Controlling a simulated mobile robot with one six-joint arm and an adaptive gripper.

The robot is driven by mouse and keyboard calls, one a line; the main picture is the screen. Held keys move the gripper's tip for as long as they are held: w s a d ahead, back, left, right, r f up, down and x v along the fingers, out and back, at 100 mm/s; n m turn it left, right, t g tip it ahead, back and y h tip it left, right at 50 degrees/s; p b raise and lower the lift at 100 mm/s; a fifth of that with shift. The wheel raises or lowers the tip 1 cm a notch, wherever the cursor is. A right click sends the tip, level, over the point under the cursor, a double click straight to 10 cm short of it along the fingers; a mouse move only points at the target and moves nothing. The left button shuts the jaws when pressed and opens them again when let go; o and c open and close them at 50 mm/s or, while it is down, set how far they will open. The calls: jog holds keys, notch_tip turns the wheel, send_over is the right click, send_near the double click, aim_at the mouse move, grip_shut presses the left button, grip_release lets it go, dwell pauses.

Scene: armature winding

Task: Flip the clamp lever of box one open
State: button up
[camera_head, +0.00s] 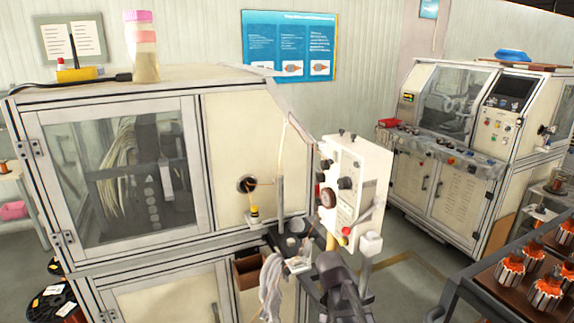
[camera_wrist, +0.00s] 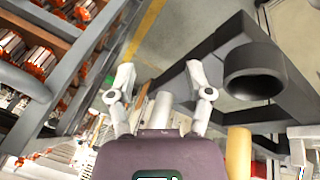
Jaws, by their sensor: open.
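My gripper (camera_wrist: 160,82) is open in the wrist view, its two pale fingers spread apart with nothing between them. In the head view I cannot make out its fingertips. A large cream machine cabinet (camera_head: 228,160) with a glazed door stands at the left. A white control box (camera_head: 352,190) with dark knobs and a red button is beside its right side. No box is clearly marked as one, and I cannot pick out a clamp lever for certain in either view.
A rack tray (camera_head: 484,285) with several copper-wound armatures is at the lower right. A second cream machine (camera_head: 440,192) stands at the back right. A pale cloth (camera_head: 271,284) hangs near the front of the cabinet. Grey floor (camera_head: 415,285) is open between the control box and the rack.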

jog(key=s+a+f+n+y+b, duration=0.1)
jog(key=s+f+n+y+b, duration=0.2)
jog(key=s+f+n+y, duration=0.1)
jog(key=s+f+n, duration=0.1)
jog(key=s+n, duration=0.1)
jog(key=shift+s+a+n, duration=0.2)
jog(key=shift+a+n, duration=0.1)
jog(key=shift+a, duration=0.1)
